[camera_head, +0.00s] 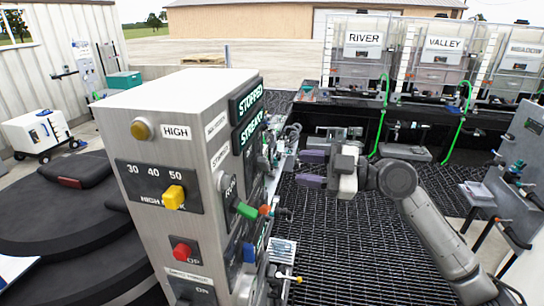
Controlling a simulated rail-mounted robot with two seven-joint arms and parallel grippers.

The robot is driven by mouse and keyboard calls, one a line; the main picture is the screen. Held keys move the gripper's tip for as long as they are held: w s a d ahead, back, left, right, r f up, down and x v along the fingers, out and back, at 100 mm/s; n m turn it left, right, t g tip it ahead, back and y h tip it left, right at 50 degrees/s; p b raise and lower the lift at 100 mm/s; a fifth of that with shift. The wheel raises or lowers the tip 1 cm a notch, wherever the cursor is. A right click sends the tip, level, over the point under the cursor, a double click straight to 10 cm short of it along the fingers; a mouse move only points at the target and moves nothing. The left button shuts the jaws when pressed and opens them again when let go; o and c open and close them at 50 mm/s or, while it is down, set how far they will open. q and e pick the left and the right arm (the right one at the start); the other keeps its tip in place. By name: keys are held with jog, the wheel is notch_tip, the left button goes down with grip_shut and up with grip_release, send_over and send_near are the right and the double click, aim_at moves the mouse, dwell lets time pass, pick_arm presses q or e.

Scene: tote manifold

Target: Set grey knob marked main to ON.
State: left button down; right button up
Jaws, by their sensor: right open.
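A grey control cabinet (160,100) stands at the middle left. Low on its front is a dark plate with ON lettering (205,291), cut by the bottom edge of the picture. A dark grey knob (185,299) shows only partly there; I cannot tell its setting, and the small label above it is not clearly readable. My right gripper (308,169) has two purple fingers, apart and empty, pointing left. It is beyond the cabinet's right side, well up and right of the ON plate. My left gripper is not in view.
The cabinet front also bears a yellow knob (174,196) and a red button (184,251). Its right side carries a green-tipped lever (246,210) and other controls that stick out. Totes labelled RIVER (363,38) and VALLEY (444,43) stand behind. Open grating (370,250) lies right of the cabinet.

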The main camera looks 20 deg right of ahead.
aim_at(268, 163)
jog(key=p+x, duration=0.1)
jog(key=x, duration=0.4)
jog(key=shift+w+a+r+p, duration=0.1)
jog(key=shift+w+a+p, duration=0.1)
jog(key=shift+p, duration=0.2)
jog(key=shift+x, duration=0.8)
jog(key=shift+a, duration=0.1)
jog(key=shift+c, duration=0.4)
jog(key=c, duration=0.6)
grip_shut()
